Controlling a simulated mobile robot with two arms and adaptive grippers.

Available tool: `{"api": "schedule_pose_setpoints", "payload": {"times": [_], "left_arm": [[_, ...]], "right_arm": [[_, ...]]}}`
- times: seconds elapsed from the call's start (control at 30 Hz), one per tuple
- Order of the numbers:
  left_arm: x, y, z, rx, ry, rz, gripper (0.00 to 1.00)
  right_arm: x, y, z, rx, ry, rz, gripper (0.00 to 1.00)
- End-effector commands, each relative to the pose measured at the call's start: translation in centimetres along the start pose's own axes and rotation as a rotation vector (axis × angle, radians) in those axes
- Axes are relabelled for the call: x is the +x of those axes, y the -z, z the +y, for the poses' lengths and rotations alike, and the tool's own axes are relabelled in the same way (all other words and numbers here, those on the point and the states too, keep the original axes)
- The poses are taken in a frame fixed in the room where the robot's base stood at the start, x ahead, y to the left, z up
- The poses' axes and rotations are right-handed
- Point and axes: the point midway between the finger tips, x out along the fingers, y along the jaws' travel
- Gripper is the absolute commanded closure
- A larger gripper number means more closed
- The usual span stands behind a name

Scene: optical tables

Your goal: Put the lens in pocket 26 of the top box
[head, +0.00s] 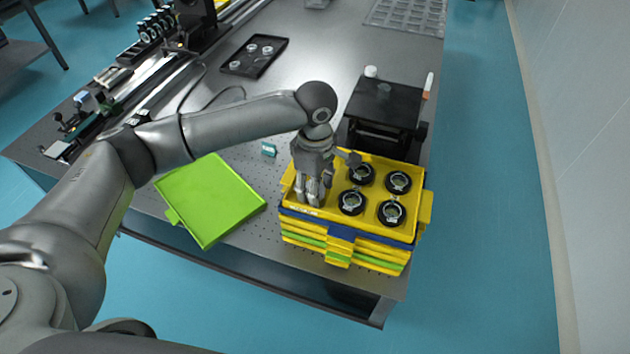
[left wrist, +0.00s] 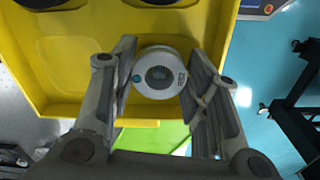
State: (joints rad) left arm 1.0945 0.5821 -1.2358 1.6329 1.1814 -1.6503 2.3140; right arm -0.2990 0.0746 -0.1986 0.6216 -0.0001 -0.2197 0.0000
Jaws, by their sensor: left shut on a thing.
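My left gripper (head: 313,197) points down over the left end of the yellow top box (head: 372,226). In the left wrist view, my left gripper (left wrist: 160,76) is shut on a round lens (left wrist: 159,73) with a pale grey rim and a small dark label. The lens is between the two fingers, over yellow box surface near a corner. Several black round mounts (head: 392,212) sit in the box to the right of the gripper. I cannot read pocket numbers. My right gripper is not in view.
The top box sits on a stack of blue, yellow and green boxes near the table's front edge. A green lid (head: 210,200) lies left of the stack. A black stand (head: 384,101) is behind it. A black tray (head: 254,57) with several small round parts lies farther back.

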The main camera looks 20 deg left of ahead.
Motion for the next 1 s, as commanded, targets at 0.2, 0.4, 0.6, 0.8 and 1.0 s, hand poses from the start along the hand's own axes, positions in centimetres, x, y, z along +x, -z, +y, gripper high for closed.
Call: {"api": "schedule_pose_setpoints", "payload": {"times": [0.2,0.4,0.6,0.8,1.0], "left_arm": [[0.2,0.0,0.0,0.000,-0.001,0.000,0.81],[0.4,0.1,0.0,0.000,-0.001,0.001,0.51],[0.4,0.1,0.0,0.000,-0.001,0.001,0.48],[0.2,0.1,0.0,0.000,-0.002,0.001,0.48],[-2.7,0.0,0.1,0.001,-0.006,-0.001,0.48]], "right_arm": [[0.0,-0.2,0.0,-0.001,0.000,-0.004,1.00],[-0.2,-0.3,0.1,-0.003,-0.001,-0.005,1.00],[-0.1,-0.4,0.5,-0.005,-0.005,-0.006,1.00],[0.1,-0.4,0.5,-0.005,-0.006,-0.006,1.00],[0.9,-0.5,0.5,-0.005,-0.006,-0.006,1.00]]}}
